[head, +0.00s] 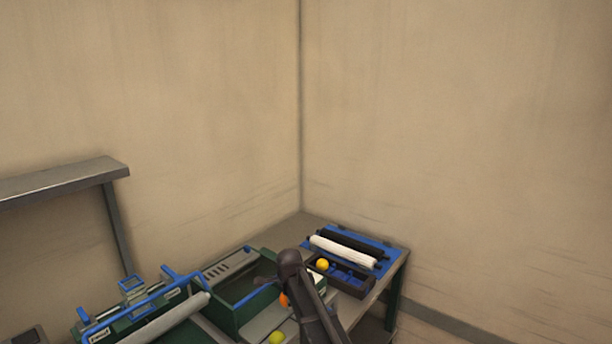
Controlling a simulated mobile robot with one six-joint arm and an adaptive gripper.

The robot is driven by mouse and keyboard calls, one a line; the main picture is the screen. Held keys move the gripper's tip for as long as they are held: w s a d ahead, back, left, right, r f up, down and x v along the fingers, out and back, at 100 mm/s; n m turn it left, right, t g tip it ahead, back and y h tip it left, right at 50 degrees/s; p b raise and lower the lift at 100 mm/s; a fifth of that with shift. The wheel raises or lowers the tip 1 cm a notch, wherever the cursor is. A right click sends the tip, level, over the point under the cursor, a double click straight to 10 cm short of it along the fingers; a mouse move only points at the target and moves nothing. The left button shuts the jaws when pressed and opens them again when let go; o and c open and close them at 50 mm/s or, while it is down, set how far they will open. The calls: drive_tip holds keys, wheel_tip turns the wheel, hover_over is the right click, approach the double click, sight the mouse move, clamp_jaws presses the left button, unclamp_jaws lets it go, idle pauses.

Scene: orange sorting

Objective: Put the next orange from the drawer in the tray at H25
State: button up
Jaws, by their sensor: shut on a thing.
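My dark arm crosses the lower middle of the head view and hides much of the work area behind it. My gripper (268,283) is small and partly hidden at the arm's left side, and it is shut on an orange (284,299), of which only a part shows. A yellow-orange fruit (322,264) sits in a dark tray (350,283) on the bench at the right. A yellow-green fruit (277,337) shows at the bottom edge. A green open box (232,318), perhaps the drawer, stands left of the arm; its inside is only partly visible. No H25 label is readable.
A blue rack with a white roller (343,251) and a black roller lies behind the dark tray. Green and blue equipment with a grey roller (165,320) stands at the lower left. A grey shelf (60,181) is on the left wall. Walls meet behind the bench.

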drive_tip(key=shift+f, duration=0.35)
drive_tip(key=shift+r, duration=0.1)
wheel_tip(320, 180, up, 11)
drive_tip(key=p, duration=1.1)
drive_tip(key=shift+s, duration=0.1)
